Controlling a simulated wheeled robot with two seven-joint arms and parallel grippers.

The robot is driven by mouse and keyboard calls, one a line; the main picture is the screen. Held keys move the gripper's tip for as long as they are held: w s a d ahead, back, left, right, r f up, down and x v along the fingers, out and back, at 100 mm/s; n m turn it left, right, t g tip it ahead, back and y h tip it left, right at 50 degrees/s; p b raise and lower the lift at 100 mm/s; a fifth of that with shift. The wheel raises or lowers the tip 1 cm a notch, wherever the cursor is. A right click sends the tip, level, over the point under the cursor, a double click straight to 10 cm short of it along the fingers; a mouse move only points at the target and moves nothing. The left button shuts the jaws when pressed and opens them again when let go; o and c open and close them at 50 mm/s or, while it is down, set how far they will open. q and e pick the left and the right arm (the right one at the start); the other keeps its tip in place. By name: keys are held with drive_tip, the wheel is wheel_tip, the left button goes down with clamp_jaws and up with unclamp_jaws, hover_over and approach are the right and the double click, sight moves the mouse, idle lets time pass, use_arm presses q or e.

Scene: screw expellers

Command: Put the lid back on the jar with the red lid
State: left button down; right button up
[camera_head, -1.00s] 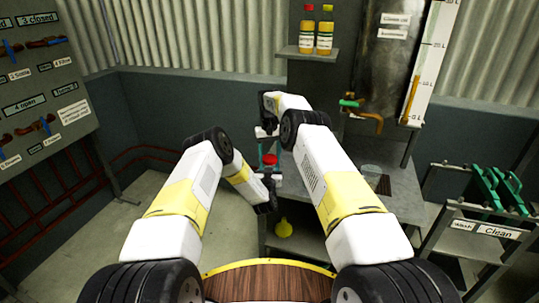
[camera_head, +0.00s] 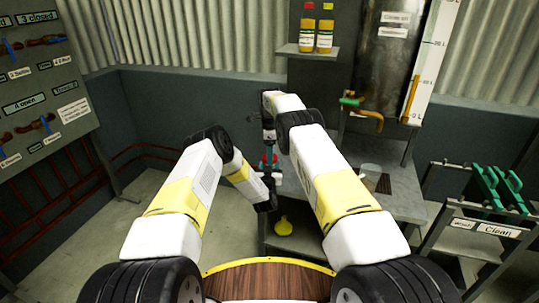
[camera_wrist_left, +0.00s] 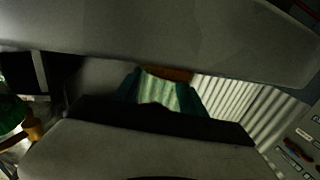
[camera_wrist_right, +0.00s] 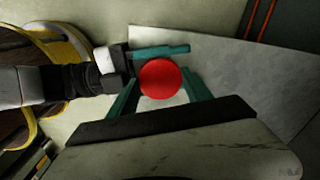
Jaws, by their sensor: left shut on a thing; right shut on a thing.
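The red lid (camera_head: 269,158) shows in the head view between the right gripper (camera_head: 269,153) above and the left gripper (camera_head: 268,176) below. In the right wrist view the round red lid (camera_wrist_right: 160,78) lies between the teal fingers of my right gripper, which is shut on it. In the left wrist view the teal fingers of my left gripper (camera_wrist_left: 160,95) are shut on the see-through jar (camera_wrist_left: 160,92). An orange-brown edge shows at the jar's top. Most of the jar is hidden in the head view, and I cannot tell whether the lid touches its rim.
The grey table (camera_head: 405,190) stands to the right, with a clear beaker (camera_head: 370,171) on it. Two bottles (camera_head: 325,34) stand on the wall shelf. A rack with green-handled items (camera_head: 490,190) is at the far right.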

drive_tip(key=m, duration=1.5)
drive_tip(key=o, duration=1.3)
drive_tip(key=shift+r, duration=2.2)
